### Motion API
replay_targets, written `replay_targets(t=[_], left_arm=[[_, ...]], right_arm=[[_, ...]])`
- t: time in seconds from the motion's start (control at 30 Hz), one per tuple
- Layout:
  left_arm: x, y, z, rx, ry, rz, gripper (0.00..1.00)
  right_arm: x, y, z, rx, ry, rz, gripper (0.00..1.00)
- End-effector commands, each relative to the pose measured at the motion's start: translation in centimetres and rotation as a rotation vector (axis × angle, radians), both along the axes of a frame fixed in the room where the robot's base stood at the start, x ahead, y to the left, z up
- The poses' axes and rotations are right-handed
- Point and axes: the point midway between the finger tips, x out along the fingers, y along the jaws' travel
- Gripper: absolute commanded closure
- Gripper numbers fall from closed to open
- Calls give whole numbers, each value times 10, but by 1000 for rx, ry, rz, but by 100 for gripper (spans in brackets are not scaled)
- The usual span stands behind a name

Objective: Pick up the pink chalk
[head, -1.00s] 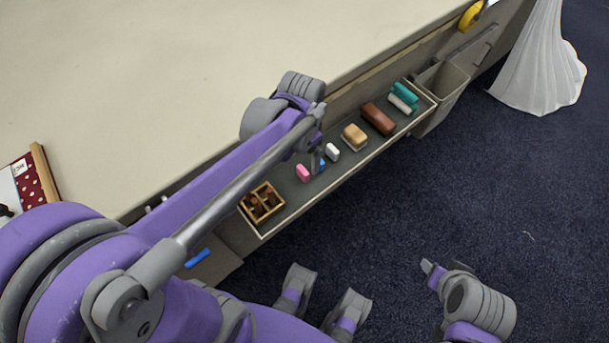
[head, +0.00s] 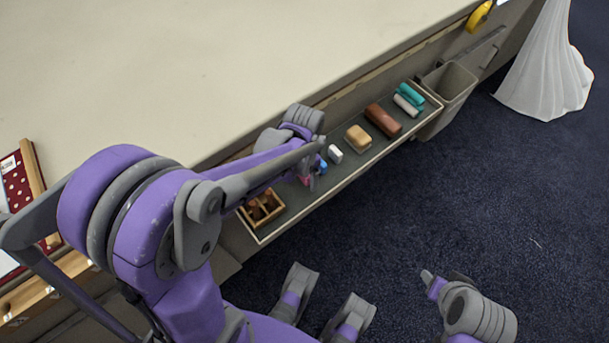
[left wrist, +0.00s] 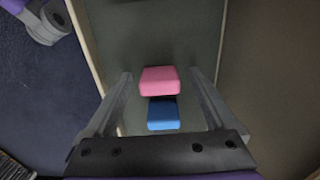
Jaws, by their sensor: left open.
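The pink chalk (left wrist: 159,80) lies on the dark tray floor, between the two fingers of my open left gripper (left wrist: 160,88) in the left wrist view. A gap shows on both sides, so the fingers look apart from it. A blue chalk (left wrist: 162,114) lies just behind it, also between the fingers. In the head view my left gripper (head: 314,168) is low over the tray, and the pink chalk (head: 305,181) is mostly hidden by the arm. My right gripper (head: 432,282) is at lower right, away from the tray; its jaws are unclear.
The narrow tray (head: 350,170) hangs along the table edge (head: 400,40). It also holds a white chalk (head: 335,154), a tan block (head: 358,138), a brown block (head: 383,121) and a wooden box (head: 262,207). A grey bin (head: 447,85) adjoins its far end.

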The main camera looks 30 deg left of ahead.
Motion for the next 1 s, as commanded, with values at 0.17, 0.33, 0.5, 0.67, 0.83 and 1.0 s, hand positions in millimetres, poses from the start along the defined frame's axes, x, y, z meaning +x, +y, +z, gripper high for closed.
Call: replay_targets(t=[0.17, 0.33, 0.5, 0.67, 0.83, 1.0], left_arm=[[0, 0, -2, 0, 0, 0, 10], [0, 0, -2, 0, 0, 0, 26], [0, 0, -2, 0, 0, 0, 57], [0, 0, -1, 0, 0, 0, 86], [0, 0, -1, 0, 0, 0, 100], [0, 0, 2, 0, 0, 0, 100]], right_arm=[[0, 0, 0, 0, 0, 0, 48], [0, 0, 0, 0, 0, 0, 48], [0, 0, 0, 0, 0, 0, 48], [0, 0, 0, 0, 0, 0, 48], [0, 0, 0, 0, 0, 0, 48], [0, 0, 1, 0, 0, 0, 48]])
